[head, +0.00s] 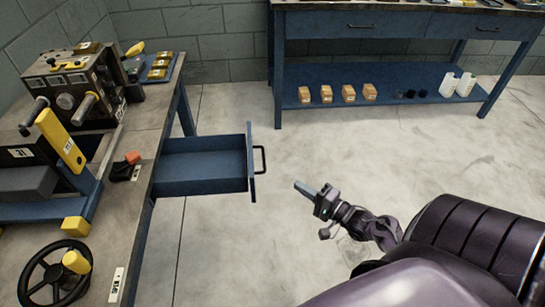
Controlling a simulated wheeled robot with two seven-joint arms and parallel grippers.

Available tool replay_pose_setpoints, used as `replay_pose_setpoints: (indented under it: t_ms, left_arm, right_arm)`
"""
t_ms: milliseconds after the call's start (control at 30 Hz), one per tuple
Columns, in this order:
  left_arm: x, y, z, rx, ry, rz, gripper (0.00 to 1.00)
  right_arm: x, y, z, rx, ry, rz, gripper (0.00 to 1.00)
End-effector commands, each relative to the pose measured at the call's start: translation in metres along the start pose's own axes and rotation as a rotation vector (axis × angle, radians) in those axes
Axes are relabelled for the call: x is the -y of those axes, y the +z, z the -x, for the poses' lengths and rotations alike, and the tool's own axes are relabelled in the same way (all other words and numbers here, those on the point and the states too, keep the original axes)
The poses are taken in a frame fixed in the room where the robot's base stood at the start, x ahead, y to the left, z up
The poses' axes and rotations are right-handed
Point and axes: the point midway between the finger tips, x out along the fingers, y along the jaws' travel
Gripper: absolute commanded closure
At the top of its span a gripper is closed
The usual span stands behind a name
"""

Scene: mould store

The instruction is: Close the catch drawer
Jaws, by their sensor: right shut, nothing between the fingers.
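The catch drawer (203,184) is a blue drawer pulled out to the right from under the left workbench. It looks empty inside. Its front panel (250,165) carries a dark bar handle (263,160) on its outer side. My right gripper (305,188) is to the right of the drawer front, apart from it, with clear floor showing between them. Its fingers are shut and empty, pointing left toward the drawer. My left gripper is out of the picture.
The left workbench (140,215) bears a machine (75,90) with knobs, a black handwheel (55,272) and a small orange-topped part (131,158). A blue bench (400,75) at the back holds several tan blocks and white containers on its lower shelf. The floor between is clear.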

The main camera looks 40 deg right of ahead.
Motion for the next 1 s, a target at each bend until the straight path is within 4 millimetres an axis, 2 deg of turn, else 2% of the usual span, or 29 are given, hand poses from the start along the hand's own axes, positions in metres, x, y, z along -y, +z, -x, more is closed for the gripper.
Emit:
replay_pose_setpoints:
  t_ms: [167, 533, 700, 1000]
  left_arm:
    - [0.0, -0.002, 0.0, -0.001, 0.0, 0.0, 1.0]
    - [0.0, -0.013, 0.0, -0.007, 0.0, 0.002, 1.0]
    - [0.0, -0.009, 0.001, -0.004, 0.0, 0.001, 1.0]
    - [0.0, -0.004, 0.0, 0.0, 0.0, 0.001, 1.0]
  right_arm:
    - [0.003, 0.0, -0.023, 0.004, -0.008, -0.006, 1.0]
    - [0.003, -0.001, -0.101, 0.001, -0.006, -0.003, 1.0]
    - [0.003, 0.019, -0.117, 0.001, -0.004, -0.006, 1.0]
    - [0.002, 0.029, -0.127, 0.0, -0.002, -0.005, 1.0]
